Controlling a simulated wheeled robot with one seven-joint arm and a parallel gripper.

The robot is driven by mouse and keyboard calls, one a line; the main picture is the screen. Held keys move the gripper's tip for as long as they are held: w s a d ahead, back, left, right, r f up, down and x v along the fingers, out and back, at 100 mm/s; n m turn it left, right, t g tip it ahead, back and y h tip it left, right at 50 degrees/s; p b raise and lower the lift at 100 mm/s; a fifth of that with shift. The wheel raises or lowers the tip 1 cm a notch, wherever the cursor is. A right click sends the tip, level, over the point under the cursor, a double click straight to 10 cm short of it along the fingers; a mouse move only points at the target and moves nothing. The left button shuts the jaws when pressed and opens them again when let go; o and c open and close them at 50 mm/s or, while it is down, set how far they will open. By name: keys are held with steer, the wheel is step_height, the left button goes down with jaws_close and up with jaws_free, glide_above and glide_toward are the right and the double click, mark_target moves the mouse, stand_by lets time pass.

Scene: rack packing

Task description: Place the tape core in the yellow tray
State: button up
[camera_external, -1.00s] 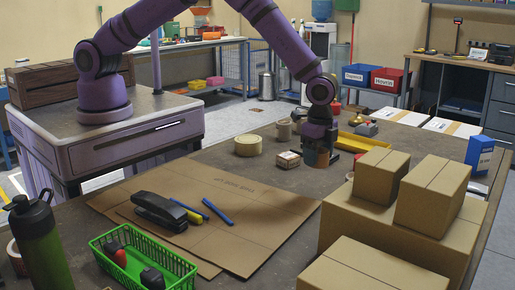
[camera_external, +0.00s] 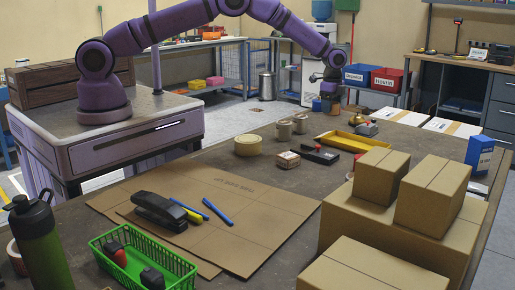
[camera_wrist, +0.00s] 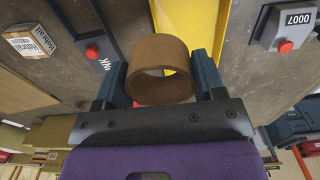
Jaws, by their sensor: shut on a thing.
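The tape core, a brown cardboard ring (camera_wrist: 164,48), sits between the two fingers of my gripper (camera_wrist: 160,82) in the wrist view. The gripper is shut on it. The yellow tray (camera_external: 343,141) lies on the table below, long and shallow. In the wrist view part of the yellow tray (camera_wrist: 190,22) shows behind the core, which hides some of it.
A black device with a red button (camera_external: 320,154) and a small box (camera_external: 288,159) lie in front of the tray. A grey device (camera_external: 366,129) is behind it. Tape rolls (camera_external: 248,145) stand to the left. Stacked cartons (camera_external: 400,215) fill the near right.

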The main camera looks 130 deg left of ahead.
steer(key=f, duration=0.3)
steer(key=s+a+f, duration=0.1)
steer(key=f, duration=0.5)
steer(key=shift+s+a+f, duration=0.25)
steer(key=shift+s+f, duration=0.05)
steer(key=shift+f, duration=0.1)
steer(key=shift+f, duration=0.15)
steer(key=o, duration=0.9)
step_height(320, 180, up, 12)
steer(key=shift+r, duration=0.25)
